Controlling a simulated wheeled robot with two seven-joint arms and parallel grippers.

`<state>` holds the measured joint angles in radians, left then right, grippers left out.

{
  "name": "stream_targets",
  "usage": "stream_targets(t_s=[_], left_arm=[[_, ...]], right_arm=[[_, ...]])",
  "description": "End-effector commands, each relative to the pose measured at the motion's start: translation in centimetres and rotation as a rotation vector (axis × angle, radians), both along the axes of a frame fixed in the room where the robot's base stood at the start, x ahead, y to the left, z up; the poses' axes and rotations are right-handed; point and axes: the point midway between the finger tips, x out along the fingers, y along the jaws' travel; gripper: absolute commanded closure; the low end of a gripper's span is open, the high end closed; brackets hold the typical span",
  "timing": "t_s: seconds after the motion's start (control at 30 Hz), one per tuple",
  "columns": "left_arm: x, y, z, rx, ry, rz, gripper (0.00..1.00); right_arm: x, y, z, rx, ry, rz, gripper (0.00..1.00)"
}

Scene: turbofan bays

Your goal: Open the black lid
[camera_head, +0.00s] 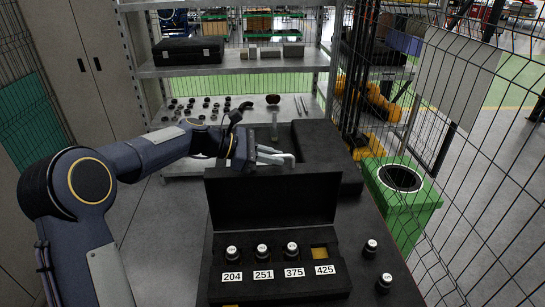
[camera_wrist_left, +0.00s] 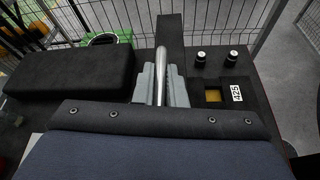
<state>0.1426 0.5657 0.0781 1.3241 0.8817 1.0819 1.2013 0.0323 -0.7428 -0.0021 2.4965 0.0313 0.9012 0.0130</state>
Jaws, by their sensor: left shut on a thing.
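The black lid (camera_head: 270,203) stands about upright at the back of an open black case (camera_head: 275,285). In the left wrist view the fingers (camera_wrist_left: 161,88) close on both sides of a silver bar (camera_wrist_left: 161,62) beside the dark strip of the lid (camera_wrist_left: 170,28). The case holds white-topped black pieces above labels 204, 251 and 375. The slot at 425 (camera_head: 320,251) is empty and shows a yellow bottom. My right gripper is not in view.
Two loose white-topped pieces (camera_head: 370,247) stand on the dark table right of the case. A second black box (camera_head: 325,150) lies behind the lid. A green bin (camera_head: 402,205) and wire fence are to the right. A grey shelf unit (camera_head: 235,67) stands at the back.

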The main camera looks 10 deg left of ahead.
Motion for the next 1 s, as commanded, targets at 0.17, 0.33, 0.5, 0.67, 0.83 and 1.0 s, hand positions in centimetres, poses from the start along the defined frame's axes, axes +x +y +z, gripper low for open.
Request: stream_targets(t_s=[0.17, 0.33, 0.5, 0.67, 0.83, 1.0], left_arm=[[-0.1, 0.0, -0.4, 0.002, 0.008, -0.002, 0.80], [-0.1, 0.0, -0.3, 0.001, 0.004, -0.001, 0.67], [-0.1, 0.0, -0.1, 0.001, 0.002, -0.001, 0.67], [-0.3, 1.0, 0.2, 0.001, -0.001, 0.002, 0.67], [-1.3, 3.5, 1.1, 0.000, 0.000, 0.003, 0.67], [-2.1, 5.8, 2.1, 0.002, 0.001, 0.001, 0.67]], right_arm=[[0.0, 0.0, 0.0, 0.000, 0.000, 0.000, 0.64], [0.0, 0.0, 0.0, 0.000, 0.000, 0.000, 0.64], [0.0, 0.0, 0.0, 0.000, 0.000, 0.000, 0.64], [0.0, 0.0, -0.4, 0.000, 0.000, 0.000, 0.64], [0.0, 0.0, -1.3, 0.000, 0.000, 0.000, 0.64], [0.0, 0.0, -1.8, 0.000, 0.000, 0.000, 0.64]])
